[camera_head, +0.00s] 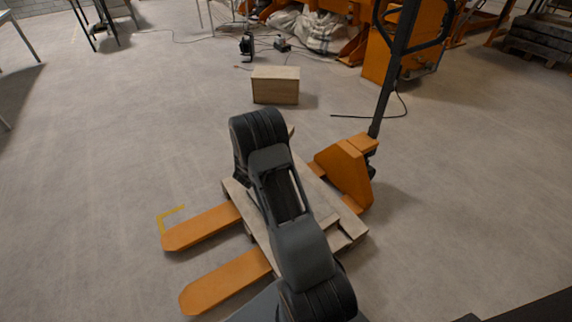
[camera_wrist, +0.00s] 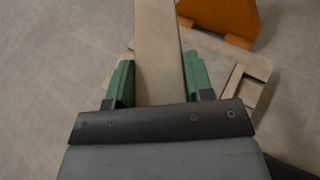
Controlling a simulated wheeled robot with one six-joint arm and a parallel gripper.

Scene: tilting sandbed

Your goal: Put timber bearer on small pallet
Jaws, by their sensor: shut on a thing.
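The timber bearer (camera_wrist: 157,50) is a pale, flat-faced length of wood. In the wrist view it runs up the middle of the picture, between the green fingers of my gripper (camera_wrist: 157,84), which is shut on it. The small pallet (camera_head: 335,206) is pale wood and lies across the forks of an orange pallet truck in the head view. My arm covers its middle, and hides my gripper and most or all of the bearer there. In the wrist view a corner of the pallet (camera_wrist: 262,72) shows lower down, right of the bearer. I cannot tell whether bearer and pallet touch.
The pallet truck's orange forks (camera_head: 225,283) stick out to the left, and its body (camera_head: 346,172) and dark upright handle (camera_head: 394,75) stand at the right. A wooden box (camera_head: 276,86) stands on the floor behind. The concrete floor at left is clear.

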